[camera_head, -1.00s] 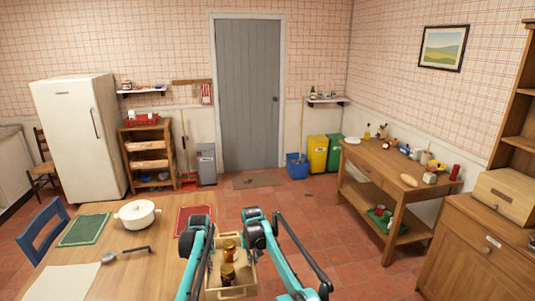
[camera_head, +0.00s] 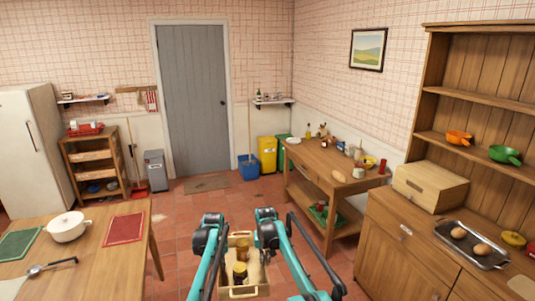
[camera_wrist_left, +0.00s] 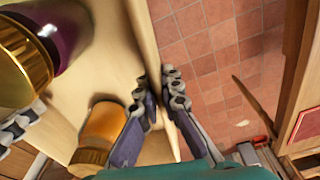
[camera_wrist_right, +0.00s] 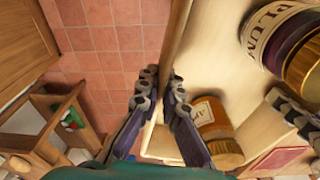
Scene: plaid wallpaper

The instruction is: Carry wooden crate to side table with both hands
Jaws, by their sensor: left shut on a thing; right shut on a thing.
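The wooden crate (camera_head: 249,291) is in front of me, low in the head view, with brown jars (camera_head: 241,271) with gold lids inside. It appears held clear of the furniture. My left gripper (camera_wrist_left: 159,97) is shut on the crate's wall (camera_wrist_left: 140,30) on one side. My right gripper (camera_wrist_right: 160,95) is shut on the opposite wall (camera_wrist_right: 178,28). In the head view my arms partly hide the crate's sides and the grip points. A wooden side table (camera_head: 312,158) with a lower shelf stands ahead to the right, bearing bread, bottles and other items.
A dining table (camera_head: 95,262) with a white pot (camera_head: 67,227) and a red mat (camera_head: 124,229) is at left.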

